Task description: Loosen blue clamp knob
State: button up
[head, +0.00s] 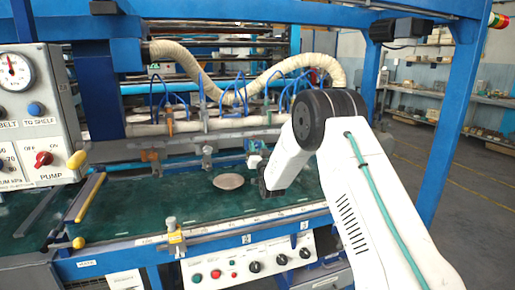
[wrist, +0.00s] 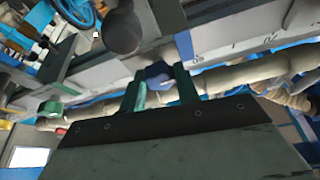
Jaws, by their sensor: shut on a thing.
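The blue clamp knob (wrist: 158,75) sits between the two green fingers of my gripper (wrist: 161,85) in the wrist view. My gripper is shut on it, and the fingers hide part of its sides. The knob itself is hard to make out there.
Another clamp (head: 207,157) stands to the left on the rail. A round tan disc (head: 229,182) lies on the green table (head: 130,205). A control box (head: 38,110) stands at left.

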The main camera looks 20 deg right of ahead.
jog(key=n+y, duration=0.2)
jog(key=n, duration=0.2)
jog(key=n+y, duration=0.2)
jog(key=n, duration=0.3)
jog(key=shift+d+y, duration=0.2)
jog(key=shift+y, duration=0.1)
jog(key=n+g+y, duration=0.1)
jog(key=n, duration=0.2)
jog(key=n+g+y, duration=0.1)
jog(key=n+y, duration=0.1)
jog(key=n, duration=0.2)
jog(key=shift+r+g, duration=0.1)
jog(key=shift+g, duration=0.2)
jog(key=n+g, duration=0.1)
jog(key=n, duration=0.2)
jog(key=n+g, duration=0.1)
jog(key=n, duration=0.2)
jog(key=shift+d+r+n+y, duration=0.1)
jog(key=shift+n+y, duration=0.2)
jog(key=shift+y, duration=0.1)
jog(key=n+g, duration=0.1)
jog(key=n, duration=0.1)
jog(key=n+g, duration=0.1)
jog(key=n, duration=0.2)
jog(key=shift+r+h, duration=0.1)
jog(key=shift+h, duration=0.3)
jog(key=o, duration=1)
jog(key=shift+c, duration=0.2)
